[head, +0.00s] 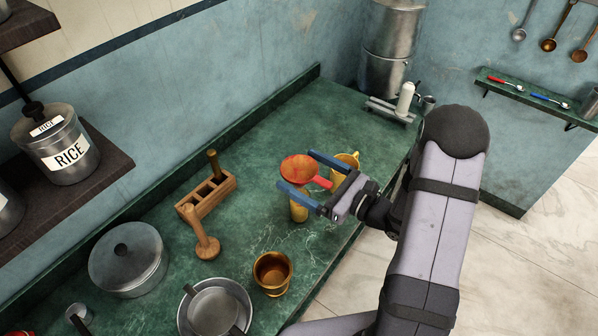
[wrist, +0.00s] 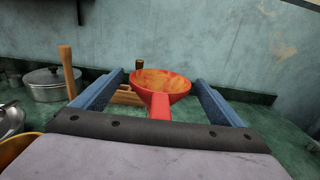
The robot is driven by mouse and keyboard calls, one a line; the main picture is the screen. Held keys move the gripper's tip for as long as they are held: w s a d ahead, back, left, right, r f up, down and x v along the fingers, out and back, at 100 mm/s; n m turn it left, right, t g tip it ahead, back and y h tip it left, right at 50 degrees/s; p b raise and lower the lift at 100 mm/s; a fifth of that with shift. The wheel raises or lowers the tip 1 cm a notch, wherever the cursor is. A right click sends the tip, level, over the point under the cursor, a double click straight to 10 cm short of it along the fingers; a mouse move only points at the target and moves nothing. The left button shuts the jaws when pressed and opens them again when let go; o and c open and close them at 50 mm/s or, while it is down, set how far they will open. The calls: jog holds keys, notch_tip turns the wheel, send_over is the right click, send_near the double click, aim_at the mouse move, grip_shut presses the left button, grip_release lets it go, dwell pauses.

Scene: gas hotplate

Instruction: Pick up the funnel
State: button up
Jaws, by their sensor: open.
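In the wrist view gaps show between the funnel and both fingers. The funnel's spout and most of the vessel under it are hidden in the wrist view.
A yellow mug (head: 347,161) stands close beside the far finger. A wooden holder (head: 206,196) and a wooden masher (head: 205,239) are to the left. The counter behind the funnel is clear.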

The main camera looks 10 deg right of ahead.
jog(key=shift+w, duration=0.1)
jog(key=c, duration=1.3)
jog(key=shift+r, duration=0.15)
jog(key=shift+c, duration=0.2)
jog(key=shift+r+b, duration=0.6)
jog(key=shift+r, duration=4.25)
jog(key=shift+a+f, duration=0.1)
jog(key=shift+a, duration=0.05)
